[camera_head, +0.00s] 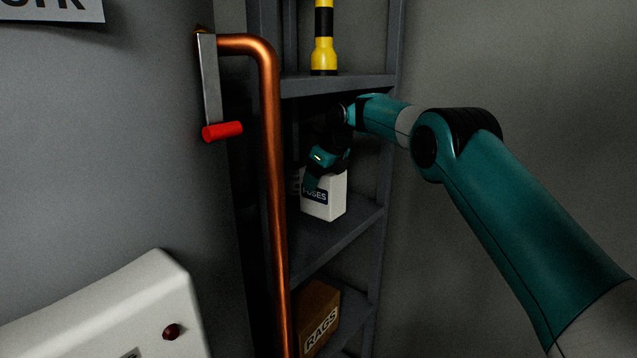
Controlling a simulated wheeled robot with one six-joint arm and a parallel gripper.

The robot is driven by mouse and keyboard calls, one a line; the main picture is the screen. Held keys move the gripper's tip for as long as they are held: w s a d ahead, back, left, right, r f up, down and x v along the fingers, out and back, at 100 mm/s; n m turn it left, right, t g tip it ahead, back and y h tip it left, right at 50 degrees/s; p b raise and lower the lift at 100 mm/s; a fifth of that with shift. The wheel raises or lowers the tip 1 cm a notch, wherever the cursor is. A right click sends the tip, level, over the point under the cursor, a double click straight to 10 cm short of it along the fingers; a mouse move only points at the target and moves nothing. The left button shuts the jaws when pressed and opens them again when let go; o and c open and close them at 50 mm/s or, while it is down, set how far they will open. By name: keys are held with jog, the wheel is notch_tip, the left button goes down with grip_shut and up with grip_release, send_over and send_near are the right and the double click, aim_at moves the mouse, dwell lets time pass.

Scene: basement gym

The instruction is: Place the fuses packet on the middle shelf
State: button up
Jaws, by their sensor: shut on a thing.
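The fuses packet (325,206) is a small white box with a dark label. It is in the shelf unit, at the middle shelf (335,238), and looks upright. My gripper (313,180) reaches in from the right and is shut on the packet's top from above. The packet's lower edge is close to the shelf board; I cannot tell whether it touches. My gripper covers the upper left part of the packet and some of its label.
A copper pipe (272,150) runs down in front of the shelf's left side, by a red-handled lever (222,131). A rags box (318,320) is below. A white cabinet (120,305) is lower left.

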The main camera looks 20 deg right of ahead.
jog(key=shift+w+a+f, duration=0.15)
jog(key=shift+w+a, duration=0.05)
jog(key=shift+w, duration=0.05)
jog(key=shift+f+b, duration=0.75)
jog(key=shift+f, duration=0.85)
jog(key=shift+f, duration=0.1)
jog(key=o, duration=1)
jog(key=shift+o, duration=0.2)
